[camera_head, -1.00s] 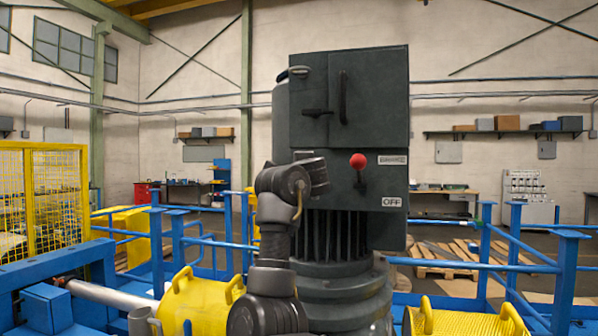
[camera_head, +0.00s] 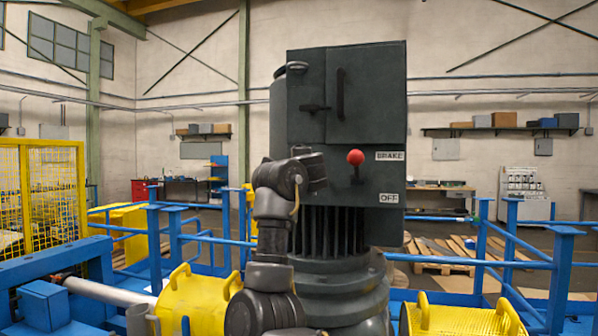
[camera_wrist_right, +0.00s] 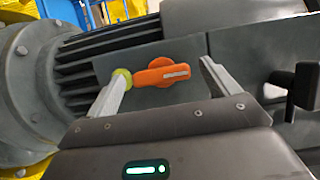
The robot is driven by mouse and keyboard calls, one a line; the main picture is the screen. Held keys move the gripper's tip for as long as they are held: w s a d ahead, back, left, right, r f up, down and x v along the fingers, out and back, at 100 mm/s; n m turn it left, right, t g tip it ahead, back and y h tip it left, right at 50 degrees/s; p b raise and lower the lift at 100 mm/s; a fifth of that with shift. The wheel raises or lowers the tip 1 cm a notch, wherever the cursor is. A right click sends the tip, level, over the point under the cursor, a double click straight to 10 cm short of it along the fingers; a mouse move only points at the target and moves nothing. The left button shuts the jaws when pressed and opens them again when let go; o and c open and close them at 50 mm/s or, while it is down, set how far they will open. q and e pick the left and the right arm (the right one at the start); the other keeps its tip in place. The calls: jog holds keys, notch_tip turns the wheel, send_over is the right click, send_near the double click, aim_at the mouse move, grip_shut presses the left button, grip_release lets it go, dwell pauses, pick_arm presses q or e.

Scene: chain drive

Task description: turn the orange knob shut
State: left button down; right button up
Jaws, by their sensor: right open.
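The orange knob (camera_wrist_right: 163,72) shows in the right wrist view on the side of a dark grey housing. It is an elongated handle with a pale line along it, lying nearly level in that picture. My right gripper (camera_wrist_right: 164,66) is open, with one finger on each side of the knob. A yellow-green round spot sits at the knob's left end, by the left finger; I cannot tell whether they touch. In the head view, my arm reaches to the left side of the dark motor unit (camera_head: 365,115); its gripper and the knob are hidden there. My left gripper is not in view.
The unit's front carries a red ball lever (camera_head: 355,157), with BRAKE and OFF labels. A black handle (camera_wrist_right: 303,85) stands right of my right gripper. Yellow covers (camera_head: 195,298) and blue rails (camera_head: 490,262) surround the unit's base.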

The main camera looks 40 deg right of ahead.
jog(key=b+v, duration=0.5)
jog(key=v, duration=0.5)
jog(key=shift+s, duration=0.2)
jog(key=shift+a, duration=0.1)
